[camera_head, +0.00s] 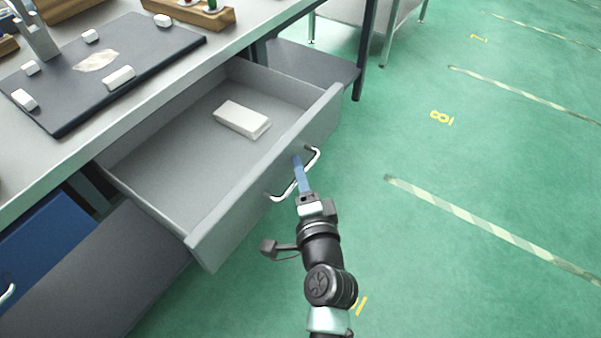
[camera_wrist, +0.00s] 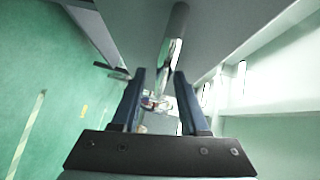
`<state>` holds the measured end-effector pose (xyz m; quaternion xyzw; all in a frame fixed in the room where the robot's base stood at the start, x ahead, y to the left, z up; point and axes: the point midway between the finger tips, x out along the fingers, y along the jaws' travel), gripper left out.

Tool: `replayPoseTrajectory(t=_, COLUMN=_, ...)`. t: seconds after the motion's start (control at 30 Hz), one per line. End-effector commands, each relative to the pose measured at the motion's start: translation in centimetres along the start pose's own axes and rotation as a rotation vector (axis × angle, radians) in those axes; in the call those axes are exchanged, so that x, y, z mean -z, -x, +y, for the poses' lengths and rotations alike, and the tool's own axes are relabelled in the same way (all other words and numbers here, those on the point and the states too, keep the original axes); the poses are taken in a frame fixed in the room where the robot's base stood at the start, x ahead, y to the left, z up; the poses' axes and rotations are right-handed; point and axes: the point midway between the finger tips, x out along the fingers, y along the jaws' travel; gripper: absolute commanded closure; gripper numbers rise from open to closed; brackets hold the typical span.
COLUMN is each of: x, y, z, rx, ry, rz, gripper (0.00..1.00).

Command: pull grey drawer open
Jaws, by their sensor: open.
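The grey drawer (camera_head: 228,225) is pulled well out from under the workbench, and its inside shows. A white block (camera_head: 242,118) lies on its floor. A bright metal bar handle (camera_head: 281,196) is on the drawer's front panel. My gripper (camera_head: 297,160) is at the middle of this handle, with a blue finger crossing it in the head view. In the wrist view my gripper (camera_wrist: 160,72) has its two blue fingers apart, and the shiny handle (camera_wrist: 174,45) runs between and beyond their tips. I cannot tell whether either finger touches it.
The workbench top (camera_head: 60,160) bears a dark plate (camera_head: 135,55) with several white blocks and a wooden tray (camera_head: 205,14). A blue drawer front (camera_head: 45,235) is at the lower left. Green floor (camera_head: 470,230) to the right is clear.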

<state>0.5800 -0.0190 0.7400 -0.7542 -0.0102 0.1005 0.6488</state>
Motion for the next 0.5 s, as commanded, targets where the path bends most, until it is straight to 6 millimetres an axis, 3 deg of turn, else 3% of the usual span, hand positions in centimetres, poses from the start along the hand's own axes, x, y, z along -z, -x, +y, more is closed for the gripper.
replayPoseTrajectory(t=0.27, x=0.0, y=1.3, z=0.1, rx=-0.001, ry=-0.001, rz=0.001, gripper=0.56)
replayPoseTrajectory(t=0.5, x=0.0, y=5.8, z=0.1, rx=-0.002, ry=0.000, rz=0.001, gripper=0.56)
